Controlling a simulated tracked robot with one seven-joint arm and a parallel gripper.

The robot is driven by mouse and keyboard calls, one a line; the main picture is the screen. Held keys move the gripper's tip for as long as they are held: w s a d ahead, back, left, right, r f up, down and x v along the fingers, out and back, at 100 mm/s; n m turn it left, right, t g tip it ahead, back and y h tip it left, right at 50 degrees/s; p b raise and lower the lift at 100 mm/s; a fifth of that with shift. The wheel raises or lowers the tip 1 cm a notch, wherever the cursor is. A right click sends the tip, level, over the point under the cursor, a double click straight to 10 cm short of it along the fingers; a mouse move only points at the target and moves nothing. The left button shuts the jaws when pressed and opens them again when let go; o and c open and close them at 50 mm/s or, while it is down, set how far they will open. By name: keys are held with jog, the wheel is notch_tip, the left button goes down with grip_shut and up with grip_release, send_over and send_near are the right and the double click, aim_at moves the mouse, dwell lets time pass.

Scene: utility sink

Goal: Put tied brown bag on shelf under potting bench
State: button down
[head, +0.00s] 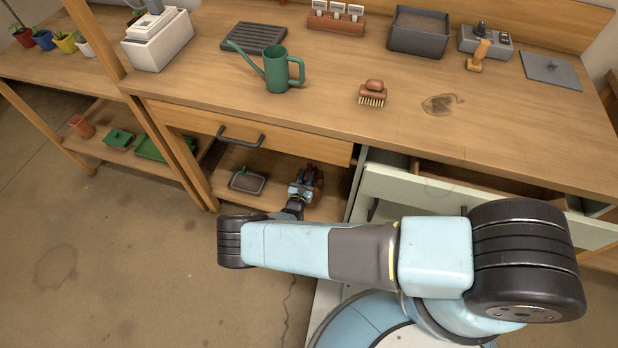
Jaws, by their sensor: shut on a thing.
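The tied brown bag (318,188) shows only in part, as a dark brown shape at my gripper, under the bench drawer. My gripper (307,176) is shut on it, and the gripper and my arm hide much of it. The shelf under the potting bench (272,163) is a wooden board below the drawer. The bag is over the right part of this shelf. I cannot tell whether the bag touches the board.
A small dark tray (247,181) lies on the shelf left of my gripper. A closed wooden drawer (235,130) is above, and a pale green drawer (440,190) stands open at right. A green watering can (277,72) and a brush (373,93) stand on the benchtop.

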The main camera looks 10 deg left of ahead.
jog(key=shift+w+f, duration=0.2)
jog(key=shift+w, duration=0.05)
notch_tip(320, 180, down, 3)
jog(key=shift+a+r, duration=0.1)
jog(key=c, duration=0.9)
grip_release()
jog(key=shift+o, duration=0.2)
jog(key=s, duration=1.2)
jog(key=shift+a, duration=0.45)
